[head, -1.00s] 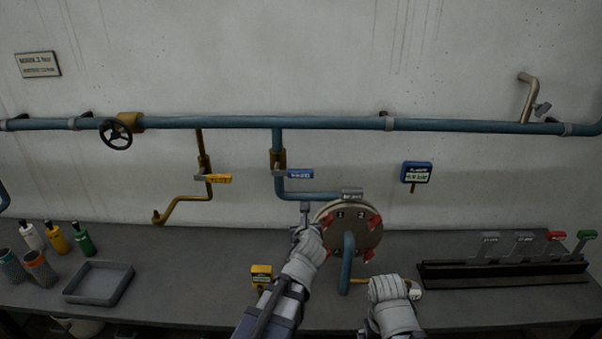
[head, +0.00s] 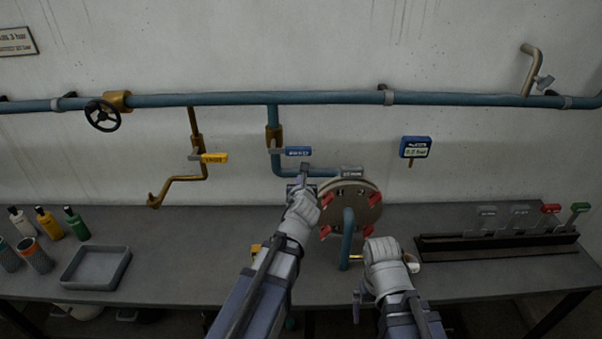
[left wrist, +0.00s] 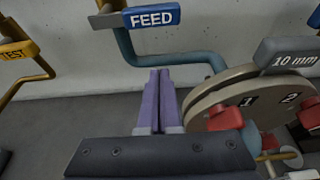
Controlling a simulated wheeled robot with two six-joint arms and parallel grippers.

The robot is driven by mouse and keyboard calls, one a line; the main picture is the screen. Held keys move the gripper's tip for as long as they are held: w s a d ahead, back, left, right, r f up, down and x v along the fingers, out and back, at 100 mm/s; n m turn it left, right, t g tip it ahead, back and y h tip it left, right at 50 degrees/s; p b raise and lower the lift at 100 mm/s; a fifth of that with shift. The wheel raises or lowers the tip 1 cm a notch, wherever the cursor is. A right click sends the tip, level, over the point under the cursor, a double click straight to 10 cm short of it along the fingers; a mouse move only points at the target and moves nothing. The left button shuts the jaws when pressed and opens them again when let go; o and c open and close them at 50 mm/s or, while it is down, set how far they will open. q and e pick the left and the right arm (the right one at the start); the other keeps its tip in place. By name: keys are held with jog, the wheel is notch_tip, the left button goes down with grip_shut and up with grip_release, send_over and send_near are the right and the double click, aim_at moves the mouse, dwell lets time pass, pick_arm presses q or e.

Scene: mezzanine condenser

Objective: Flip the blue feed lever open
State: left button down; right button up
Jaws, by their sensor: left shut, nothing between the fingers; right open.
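The blue feed lever (head: 297,152) sits crosswise on the vertical blue pipe, pointing right. In the left wrist view its blue handle reads FEED (left wrist: 152,16) and lies at the top, beyond my fingertips. My left gripper (head: 305,168) is shut and empty, just below the feed lever in the head view and apart from it in the left wrist view. Its purple fingers (left wrist: 159,75) are together. My right gripper (head: 360,285) is low at the bench front, near the lower end of the blue pipe; its fingers are mostly hidden by its hand.
A round flange cover (head: 352,205) with red clamps stands right of my left gripper. A yellow test lever (head: 213,158) is to the left. A grey tray (head: 97,268) and bottles are at left, a lever rack (head: 500,245) at right.

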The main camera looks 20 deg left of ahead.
aim_at(290, 151)
pick_arm(q)
jog(key=b+x, duration=0.3)
jog(key=x, duration=0.6)
jog(key=shift+s+d+r+p, duration=0.1)
jog(key=shift+r+p, duration=1.9)
jog(key=shift+p, duration=0.25)
jog(key=shift+d, duration=0.1)
